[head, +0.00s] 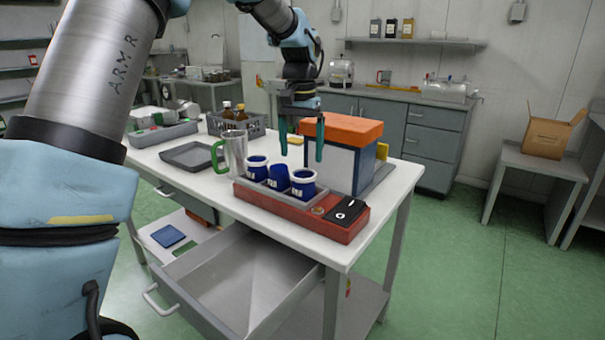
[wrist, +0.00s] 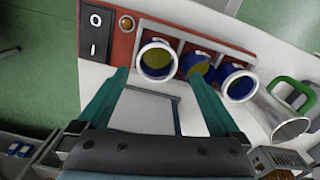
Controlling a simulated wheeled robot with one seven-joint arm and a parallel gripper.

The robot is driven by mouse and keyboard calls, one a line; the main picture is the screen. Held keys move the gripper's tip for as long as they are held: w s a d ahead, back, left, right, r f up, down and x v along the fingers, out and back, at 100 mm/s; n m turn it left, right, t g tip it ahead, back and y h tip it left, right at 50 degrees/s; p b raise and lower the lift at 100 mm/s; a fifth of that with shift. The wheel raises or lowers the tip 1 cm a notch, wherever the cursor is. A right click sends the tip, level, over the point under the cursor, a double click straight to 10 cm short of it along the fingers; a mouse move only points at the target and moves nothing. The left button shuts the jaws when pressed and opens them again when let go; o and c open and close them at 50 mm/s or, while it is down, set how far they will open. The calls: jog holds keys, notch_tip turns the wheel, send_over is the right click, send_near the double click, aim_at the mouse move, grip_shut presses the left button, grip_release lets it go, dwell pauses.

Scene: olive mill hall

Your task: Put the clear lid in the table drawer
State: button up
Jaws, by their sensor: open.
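My gripper (head: 305,140) is open and empty, pointing down above the table between the red cup holder and the orange-topped box. I cannot make out the lid in the head view. The table drawer (head: 235,275) below the near side of the table (head: 150,158) is pulled open and looks empty.
The red holder (head: 335,230) carries several blue cups (head: 303,183) and a black switch close to the fingers. A steel mug with a green handle (head: 235,152), a grey tray (head: 188,155) and a bottle crate (head: 250,125) stand left. The orange-topped box (head: 340,128) stands behind.

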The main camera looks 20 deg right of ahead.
aim_at(303, 174)
jog(key=shift+s+d+f+p, duration=0.1)
jog(key=shift+f+p, duration=0.2)
jog(key=shift+f, duration=0.9)
jog(key=shift+s+d+f+p, duration=0.1)
jog(key=shift+f+p, duration=0.2)
jog(key=shift+f, duration=0.9)
jog(key=c, duration=1.3)
jog(key=shift+r, duration=0.15)
